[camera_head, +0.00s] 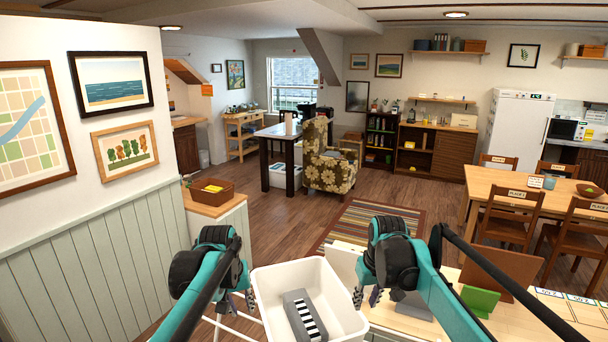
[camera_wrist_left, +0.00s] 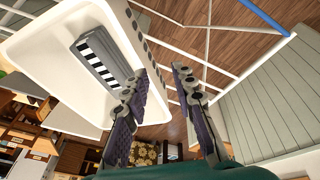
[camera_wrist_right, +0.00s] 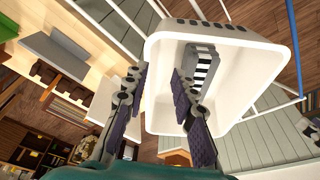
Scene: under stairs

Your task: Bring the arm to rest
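My left gripper (camera_head: 236,302) is at the left side of a white bin (camera_head: 262,283). In the left wrist view its two fingers (camera_wrist_left: 158,80) are apart with nothing held between them. My right gripper (camera_head: 367,297) is at the right side of the bin. In the right wrist view its fingers (camera_wrist_right: 158,80) are also apart, and the bin's edge shows between and behind them. I cannot tell whether either gripper touches the bin. A grey block with a black-and-white striped face (camera_head: 304,316) lies inside the bin, and no finger is on it.
A light wooden table (camera_head: 398,318) with a green item (camera_head: 480,301) and a brown board (camera_head: 501,268) is right of the bin. Wooden floor lies beyond.

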